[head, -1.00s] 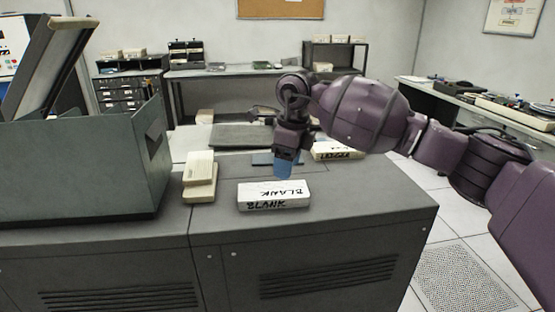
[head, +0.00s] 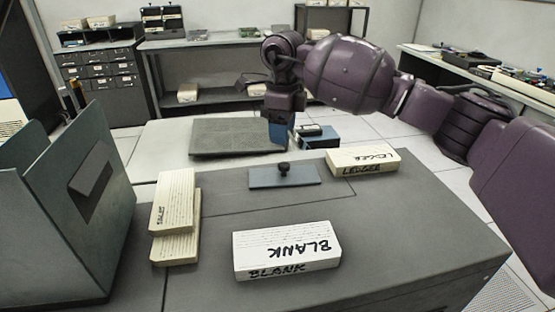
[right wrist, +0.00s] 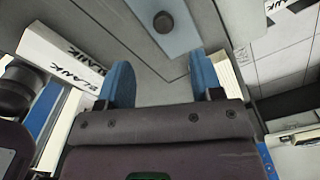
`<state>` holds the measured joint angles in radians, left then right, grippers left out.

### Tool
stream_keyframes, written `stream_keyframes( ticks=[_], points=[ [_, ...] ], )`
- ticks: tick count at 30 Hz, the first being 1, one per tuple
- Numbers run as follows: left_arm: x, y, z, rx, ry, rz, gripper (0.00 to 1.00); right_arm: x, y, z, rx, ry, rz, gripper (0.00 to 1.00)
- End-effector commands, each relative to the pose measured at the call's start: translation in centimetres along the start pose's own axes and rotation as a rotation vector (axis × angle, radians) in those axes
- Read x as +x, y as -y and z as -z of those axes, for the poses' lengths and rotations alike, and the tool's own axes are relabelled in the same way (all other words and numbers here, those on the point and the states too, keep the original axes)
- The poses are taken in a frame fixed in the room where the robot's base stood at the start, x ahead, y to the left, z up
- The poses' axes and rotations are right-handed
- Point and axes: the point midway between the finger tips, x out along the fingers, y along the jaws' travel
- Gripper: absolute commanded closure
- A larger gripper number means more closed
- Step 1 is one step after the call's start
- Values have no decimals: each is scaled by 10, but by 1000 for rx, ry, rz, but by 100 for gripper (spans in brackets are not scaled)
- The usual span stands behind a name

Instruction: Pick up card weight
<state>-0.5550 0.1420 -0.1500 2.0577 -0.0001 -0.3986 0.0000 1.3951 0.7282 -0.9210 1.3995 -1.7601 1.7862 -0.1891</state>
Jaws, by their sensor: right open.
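The card weight (head: 300,179) is a flat blue-grey plate with a black knob (head: 283,168) on top, lying on the grey cabinet top. In the right wrist view the plate (right wrist: 170,40) and its knob (right wrist: 163,21) show at the top, ahead of the fingers. My right gripper (head: 278,138) hangs fingers-down above the cabinet, appearing just above the knob in the head view. Its two blue fingers are apart with nothing between them, as the right wrist view (right wrist: 162,82) shows. My left gripper is out of view.
A white BLANK card block (head: 286,250) lies in front of the weight. A LEDGER block (head: 363,161) lies behind right, and two stacked cream blocks (head: 176,200) lie left. A grey open-topped bin (head: 60,215) stands far left. The right part of the cabinet top is clear.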

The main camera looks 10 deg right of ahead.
Motion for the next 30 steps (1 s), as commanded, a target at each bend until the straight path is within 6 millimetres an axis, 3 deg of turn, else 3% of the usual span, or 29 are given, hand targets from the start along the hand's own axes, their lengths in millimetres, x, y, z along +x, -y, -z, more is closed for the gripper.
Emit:
stream_keyframes(
  ticks=[7,15,23,30],
  points=[
    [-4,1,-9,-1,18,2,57,8,0,0,-1,0,-1,40],
    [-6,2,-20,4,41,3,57,46,0,0,-1,-1,-4,40],
    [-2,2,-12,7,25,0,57,62,0,1,-1,0,-2,40],
    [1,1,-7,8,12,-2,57,92,-1,6,0,-1,-4,40]
  ],
)
